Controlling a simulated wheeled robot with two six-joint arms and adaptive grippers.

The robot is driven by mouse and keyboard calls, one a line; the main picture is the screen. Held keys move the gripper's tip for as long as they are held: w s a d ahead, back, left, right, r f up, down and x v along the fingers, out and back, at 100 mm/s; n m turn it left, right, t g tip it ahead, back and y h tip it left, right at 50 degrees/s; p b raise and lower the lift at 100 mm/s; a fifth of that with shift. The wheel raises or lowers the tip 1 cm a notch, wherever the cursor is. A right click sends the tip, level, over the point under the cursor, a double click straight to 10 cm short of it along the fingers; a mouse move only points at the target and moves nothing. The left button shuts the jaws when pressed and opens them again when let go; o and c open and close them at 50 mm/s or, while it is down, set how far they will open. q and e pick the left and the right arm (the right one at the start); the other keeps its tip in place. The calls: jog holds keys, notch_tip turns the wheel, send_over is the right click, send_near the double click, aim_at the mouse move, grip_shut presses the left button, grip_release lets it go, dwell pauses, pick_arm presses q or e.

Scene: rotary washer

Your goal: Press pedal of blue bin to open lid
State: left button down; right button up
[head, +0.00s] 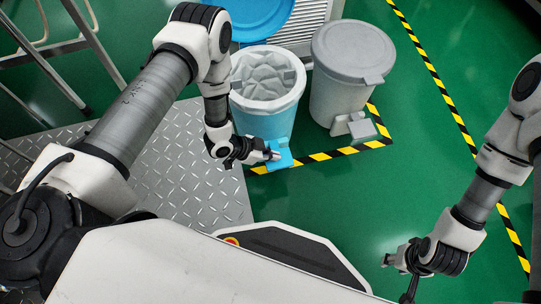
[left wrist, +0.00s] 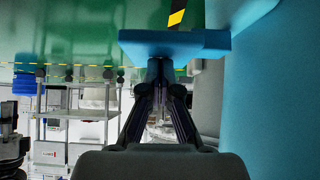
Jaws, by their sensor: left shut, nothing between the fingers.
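The blue bin (head: 251,117) stands at the top middle of the head view. Its blue lid (head: 262,18) is raised behind the rim, and a white liner (head: 262,78) shows inside. Its blue pedal (head: 281,157) sticks out low at the front and also shows in the left wrist view (left wrist: 190,45). My left gripper (head: 272,155) is shut and empty, with its fingertips at the pedal, apparently touching it. The fingertips (left wrist: 160,66) meet the pedal in the left wrist view. My right gripper (head: 397,275) is away at the lower right, fingers apart, over bare floor.
A grey bin (head: 338,95) with a closed lid and its own grey pedal (head: 362,130) stands right of the blue bin. Yellow-black tape (head: 325,155) marks the green floor. A metal floor plate (head: 185,180) lies to the left. The floor in front is free.

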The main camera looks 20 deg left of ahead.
pick_arm(q)
jog(key=p+v, duration=0.4)
jog(key=v, duration=0.7)
jog(key=shift+w+d+r, duration=0.2)
jog(key=shift+d+r, duration=0.05)
jog(key=shift+r, duration=0.05)
pick_arm(e)
notch_tip(320, 180, up, 6)
jog(key=shift+s+a+f, duration=0.1)
jog(key=shift+s, duration=0.05)
